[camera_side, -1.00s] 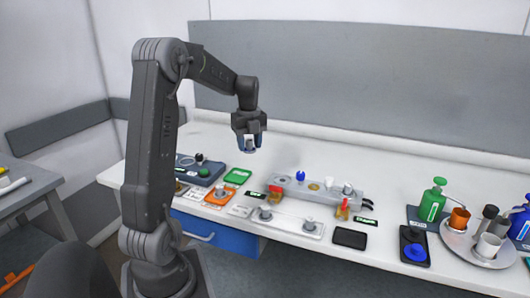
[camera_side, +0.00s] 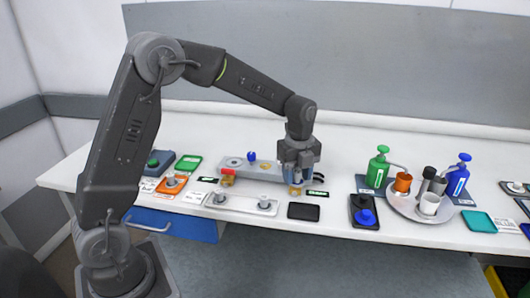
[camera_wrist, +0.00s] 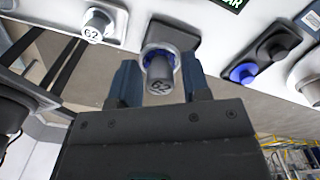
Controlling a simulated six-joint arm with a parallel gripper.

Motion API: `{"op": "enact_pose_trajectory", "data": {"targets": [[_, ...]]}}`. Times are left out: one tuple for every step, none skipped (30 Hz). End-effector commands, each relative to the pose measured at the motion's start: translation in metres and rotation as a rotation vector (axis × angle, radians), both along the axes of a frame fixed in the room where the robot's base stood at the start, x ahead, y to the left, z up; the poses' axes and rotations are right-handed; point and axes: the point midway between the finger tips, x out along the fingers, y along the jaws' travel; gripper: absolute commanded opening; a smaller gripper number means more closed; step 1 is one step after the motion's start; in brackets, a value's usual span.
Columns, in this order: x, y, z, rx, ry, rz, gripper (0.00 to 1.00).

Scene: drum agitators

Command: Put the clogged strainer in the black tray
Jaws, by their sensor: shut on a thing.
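In the side view the fingers mostly hide the held strainer. I cannot tell its height above the tray.
A white plate (camera_side: 237,204) with two grey-knobbed parts lies left of the tray. A black holder (camera_side: 363,201) with a blue knob lies right of it. The grey manifold (camera_side: 258,172) is behind, with coloured valves. A round tray (camera_side: 407,213) with cups stands farther right.

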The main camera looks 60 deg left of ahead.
Motion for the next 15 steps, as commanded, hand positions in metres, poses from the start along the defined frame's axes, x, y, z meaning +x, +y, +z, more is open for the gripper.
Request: {"op": "enact_pose_trajectory", "data": {"targets": [[0.001, -0.014, -0.002, 0.0, 0.0, -0.012, 0.19], [0.001, -0.019, -0.003, 0.0, 0.0, -0.015, 0.19], [0.001, -0.025, -0.004, 0.0, -0.001, -0.019, 0.19], [0.002, -0.029, -0.005, 0.0, -0.001, -0.02, 0.19], [0.002, -0.032, -0.006, 0.0, -0.001, -0.021, 0.19], [0.002, -0.035, -0.006, 0.0, -0.001, -0.023, 0.19], [0.002, -0.036, -0.007, 0.0, -0.001, -0.024, 0.19], [0.002, -0.037, -0.008, 0.0, 0.0, -0.024, 0.19], [0.002, -0.037, -0.01, 0.0, 0.0, -0.024, 0.19], [0.002, -0.037, -0.011, 0.0, 0.001, -0.024, 0.19], [0.001, -0.037, -0.013, 0.0, 0.001, -0.023, 0.19], [0.001, -0.037, -0.016, 0.0, 0.001, -0.023, 0.19], [0.002, -0.037, -0.018, 0.0, 0.001, -0.023, 0.19], [0.001, -0.037, -0.021, 0.0, 0.001, -0.023, 0.19], [0.001, -0.037, -0.024, -0.001, 0.002, -0.023, 0.19]]}}
